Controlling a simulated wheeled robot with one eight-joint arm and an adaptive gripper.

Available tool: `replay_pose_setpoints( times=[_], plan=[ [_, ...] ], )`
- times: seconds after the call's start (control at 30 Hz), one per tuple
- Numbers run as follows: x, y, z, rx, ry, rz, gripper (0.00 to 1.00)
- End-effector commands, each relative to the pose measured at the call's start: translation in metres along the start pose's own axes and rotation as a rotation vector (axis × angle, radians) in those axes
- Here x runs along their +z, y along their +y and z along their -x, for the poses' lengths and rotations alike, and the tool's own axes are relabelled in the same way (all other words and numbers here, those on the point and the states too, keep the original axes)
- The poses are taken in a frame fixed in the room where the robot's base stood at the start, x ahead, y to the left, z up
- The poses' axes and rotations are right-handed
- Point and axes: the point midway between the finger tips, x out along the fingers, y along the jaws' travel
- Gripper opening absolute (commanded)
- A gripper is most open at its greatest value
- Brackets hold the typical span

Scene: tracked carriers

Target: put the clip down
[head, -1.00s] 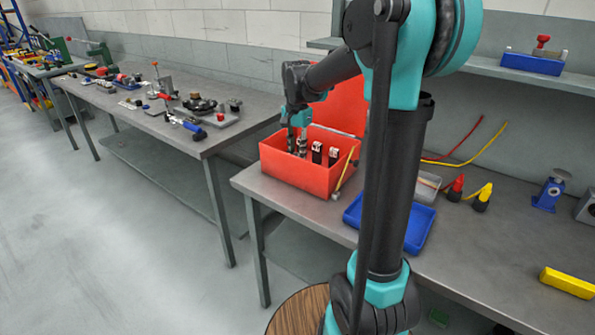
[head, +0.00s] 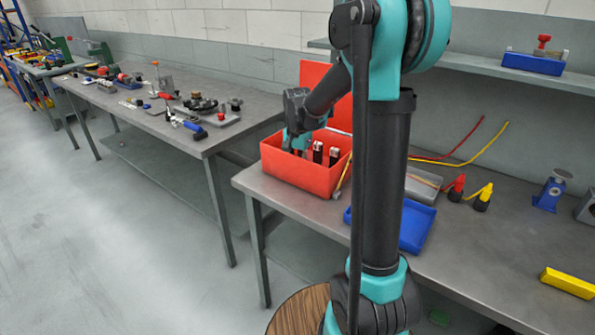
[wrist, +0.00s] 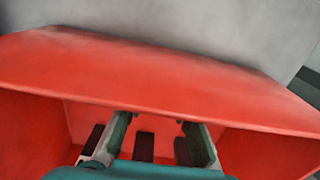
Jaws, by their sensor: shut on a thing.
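My gripper (head: 298,142) reaches down into the open red box (head: 300,178) at its left end, and its fingertips are hidden behind the front wall. In the wrist view the two fingers of my gripper (wrist: 153,140) are inside the red box (wrist: 150,85), with a dark piece (wrist: 144,147) between them. My gripper is shut on the clip, but its outline is mostly hidden. I cannot tell whether the clip touches the box floor. Two black pieces with pale tops (head: 318,152) stand in the box, right of my gripper.
The box's raised red lid (head: 325,85) is behind my gripper. A blue tray (head: 416,226) lies right of the box, behind my arm. Red and yellow plug-like pieces (head: 482,200) stand farther right. The bench's right middle is mostly clear.

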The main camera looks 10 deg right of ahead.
Motion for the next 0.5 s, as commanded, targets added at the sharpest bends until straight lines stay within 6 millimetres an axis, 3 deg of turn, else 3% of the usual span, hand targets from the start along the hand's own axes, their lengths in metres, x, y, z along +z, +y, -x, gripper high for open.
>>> replay_pose_setpoints(
  times=[0.03,0.17,0.5],
  plan=[
    [0.0,-0.0001,-0.0004,0.0,0.0,0.0,0.28],
    [0.0,-0.0001,-0.0001,0.0,0.0,0.0,0.44],
    [0.0,0.0,0.0019,0.0,0.0,0.0,0.45]
  ],
)
